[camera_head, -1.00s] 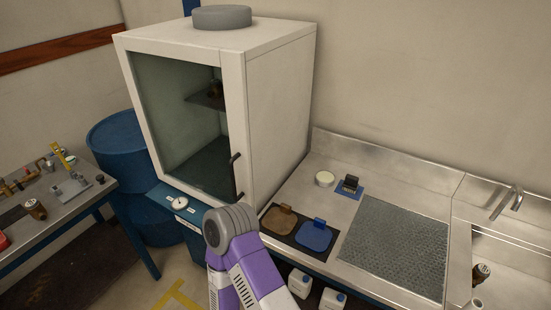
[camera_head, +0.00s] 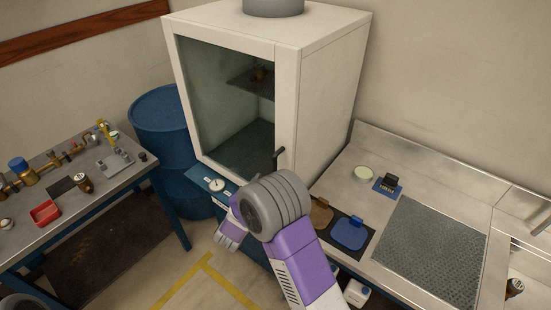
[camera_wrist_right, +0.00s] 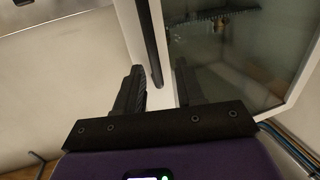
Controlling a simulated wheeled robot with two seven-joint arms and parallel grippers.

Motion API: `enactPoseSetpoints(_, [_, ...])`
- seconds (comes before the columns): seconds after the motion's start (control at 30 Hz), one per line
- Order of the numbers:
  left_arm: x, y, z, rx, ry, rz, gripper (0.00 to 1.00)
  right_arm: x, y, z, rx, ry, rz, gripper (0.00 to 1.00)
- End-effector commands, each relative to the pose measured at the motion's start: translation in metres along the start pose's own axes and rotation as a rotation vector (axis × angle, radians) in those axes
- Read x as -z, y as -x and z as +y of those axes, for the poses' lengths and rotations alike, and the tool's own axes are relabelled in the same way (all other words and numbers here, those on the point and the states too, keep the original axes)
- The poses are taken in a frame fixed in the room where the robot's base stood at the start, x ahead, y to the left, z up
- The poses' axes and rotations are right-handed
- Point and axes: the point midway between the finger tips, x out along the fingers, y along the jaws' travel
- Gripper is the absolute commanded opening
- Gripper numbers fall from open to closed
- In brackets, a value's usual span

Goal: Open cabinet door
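The white cabinet (camera_head: 328,85) has a glass-paned door (camera_head: 205,95) on its front, and the door looks shut. The dark bar handle (camera_head: 279,154) is on the door's right edge, its lower part hidden by my right arm. In the right wrist view the handle (camera_wrist_right: 151,40) runs down between the two fingers of my right gripper (camera_wrist_right: 158,70), and the glass door (camera_wrist_right: 235,60) is to the right. The fingers are apart, and I cannot tell whether either touches the handle. My left gripper is not seen.
A blue barrel (camera_head: 163,120) stands left of the cabinet. A metal workbench (camera_head: 85,205) with fittings is at the left. A steel counter (camera_head: 430,185) with a grey mat (camera_head: 432,250) is at the right.

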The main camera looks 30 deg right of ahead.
Motion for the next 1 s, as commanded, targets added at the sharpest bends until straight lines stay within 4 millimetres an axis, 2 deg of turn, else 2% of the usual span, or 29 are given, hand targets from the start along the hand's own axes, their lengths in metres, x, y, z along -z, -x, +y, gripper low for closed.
enactPoseSetpoints(0.03, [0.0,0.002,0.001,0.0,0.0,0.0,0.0,0.014,0.0,0.002,-0.031,-0.009,0.03,0.38])
enactPoseSetpoints(0.13, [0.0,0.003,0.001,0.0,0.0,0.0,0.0,0.024,-0.005,0.007,-0.065,-0.015,0.056,0.38])
enactPoseSetpoints(0.4, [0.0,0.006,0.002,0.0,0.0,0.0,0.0,0.026,-0.045,0.011,-0.07,-0.013,0.057,0.38])
enactPoseSetpoints(0.6, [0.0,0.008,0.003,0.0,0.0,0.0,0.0,0.027,-0.069,0.011,-0.066,-0.014,0.055,0.38])
enactPoseSetpoints(0.97, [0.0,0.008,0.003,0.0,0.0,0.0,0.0,0.026,-0.074,0.011,-0.063,-0.013,0.054,0.38])
enactPoseSetpoints(1.0, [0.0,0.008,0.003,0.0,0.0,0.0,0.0,0.026,-0.074,0.011,-0.063,-0.013,0.054,0.32])
